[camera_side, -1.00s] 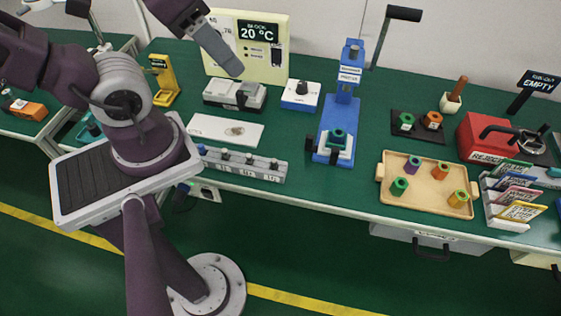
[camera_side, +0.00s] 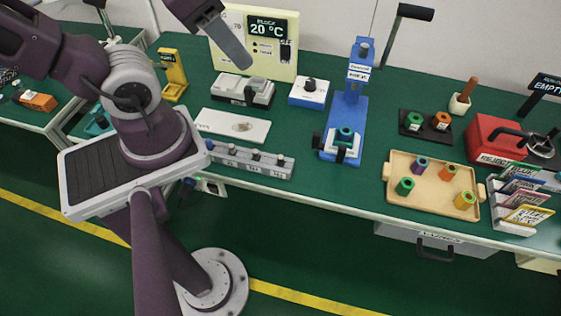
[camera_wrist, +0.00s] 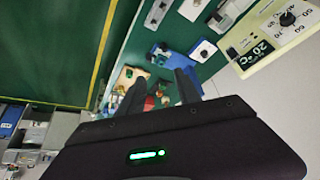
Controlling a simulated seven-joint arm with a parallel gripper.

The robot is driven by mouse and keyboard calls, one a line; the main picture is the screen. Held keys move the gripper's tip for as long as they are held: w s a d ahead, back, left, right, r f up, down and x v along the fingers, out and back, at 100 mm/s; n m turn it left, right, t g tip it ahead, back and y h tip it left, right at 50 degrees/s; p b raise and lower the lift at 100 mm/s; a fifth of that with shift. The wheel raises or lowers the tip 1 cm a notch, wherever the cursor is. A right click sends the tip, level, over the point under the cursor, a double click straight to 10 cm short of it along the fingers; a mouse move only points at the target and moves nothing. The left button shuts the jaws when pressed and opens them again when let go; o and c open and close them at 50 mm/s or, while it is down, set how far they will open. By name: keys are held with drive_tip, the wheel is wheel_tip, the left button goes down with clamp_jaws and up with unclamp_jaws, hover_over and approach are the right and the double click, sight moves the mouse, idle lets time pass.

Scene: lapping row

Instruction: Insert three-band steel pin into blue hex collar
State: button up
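A grey pin rack (camera_side: 250,160) on the bench's front part holds several upright pins with dark tops; their bands are too small to tell apart. A teal hex collar (camera_side: 345,134) sits in the blue press (camera_side: 345,112). Other hex collars, purple (camera_side: 421,164), green (camera_side: 405,186), orange (camera_side: 448,172) and yellow (camera_side: 464,200), stand in the wooden tray (camera_side: 390,172). I cannot make out a clearly blue one. My gripper (camera_wrist: 160,88) is high above the bench, its two fingers apart and nothing seen held. In the side view one finger (camera_side: 236,47) shows before the temperature display.
A black mat (camera_side: 427,130) with teal and orange collars lies behind the tray. A red box (camera_side: 494,140) and a card rack (camera_side: 520,205) stand at right. The press lever (camera_side: 400,30) rises tall. A white plate (camera_side: 232,127) lies behind the pin rack. Green bench lies bare between.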

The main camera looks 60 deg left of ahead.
drive_tip(key=w+a+f+m+g+y, duration=0.2)
drive_tip(key=w+a+f+m, duration=0.2)
drive_tip(key=m, duration=0.1)
drive_tip(key=m+g+h, duration=0.2)
drive_tip(key=m+g, duration=0.2)
drive_tip(key=m, duration=1.6)
hover_over(281, 156)
drive_tip(key=f, duration=2.3)
drive_tip(key=shift+s+a+f, duration=0.15)
drive_tip(key=shift+a, duration=0.1)
drive_tip(key=f, duration=0.4)
drive_tip(key=shift+d+f, duration=0.3)
drive_tip(key=shift+f, duration=0.55)
clamp_jaws()
